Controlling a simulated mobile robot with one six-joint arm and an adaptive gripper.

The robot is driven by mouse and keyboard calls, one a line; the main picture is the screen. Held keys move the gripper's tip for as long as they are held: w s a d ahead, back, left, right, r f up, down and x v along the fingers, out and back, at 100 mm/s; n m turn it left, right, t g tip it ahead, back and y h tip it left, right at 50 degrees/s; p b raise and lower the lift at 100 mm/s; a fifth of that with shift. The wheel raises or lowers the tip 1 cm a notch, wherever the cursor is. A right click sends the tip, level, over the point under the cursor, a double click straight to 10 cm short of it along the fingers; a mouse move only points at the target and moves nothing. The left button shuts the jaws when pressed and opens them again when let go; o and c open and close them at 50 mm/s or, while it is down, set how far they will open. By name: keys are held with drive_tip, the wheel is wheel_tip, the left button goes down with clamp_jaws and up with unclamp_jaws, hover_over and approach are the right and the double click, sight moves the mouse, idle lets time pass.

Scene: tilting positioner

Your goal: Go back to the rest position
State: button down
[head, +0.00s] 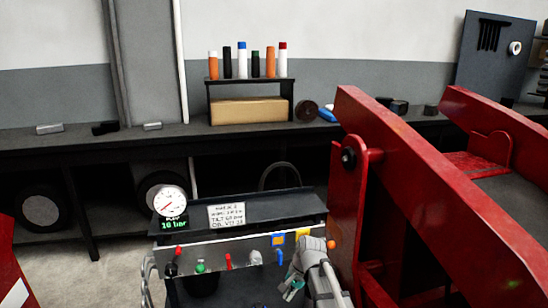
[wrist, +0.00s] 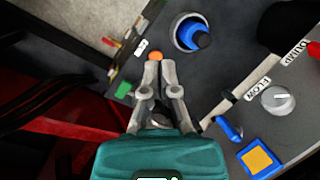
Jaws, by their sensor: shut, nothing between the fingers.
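My gripper (wrist: 158,74) is shut and empty in the wrist view, its fingertips close together. An orange round knob (wrist: 156,54) shows just beyond the tips; I cannot tell whether they touch. In the head view my arm is at the bottom right of the control panel (head: 216,252), and the fingertips are hard to make out there. The orange knob (head: 331,245) shows at the panel's right end. A blue lever (wrist: 230,130), a grey FLOW dial (wrist: 277,98) and a blue-framed orange button (wrist: 258,158) lie right of my gripper.
The red positioner frame (head: 425,185) stands close on the right of my arm. A gauge (head: 169,202) reading 10 bar and a sign (head: 226,215) stand on the panel's top. The workbench (head: 100,140) behind carries a rack of bottles (head: 250,85). Floor shows at the left.

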drive_tip(key=s+d+n+h, duration=0.4)
drive_tip(key=s+d+n, duration=0.3)
drive_tip(key=s+d, duration=0.5)
wheel_tip(320, 180, up, 16)
drive_tip(key=p, duration=1.6)
drive_tip(key=shift+d+f, duration=0.2)
drive_tip(key=shift+f, duration=0.05)
drive_tip(key=shift+w, duration=0.1)
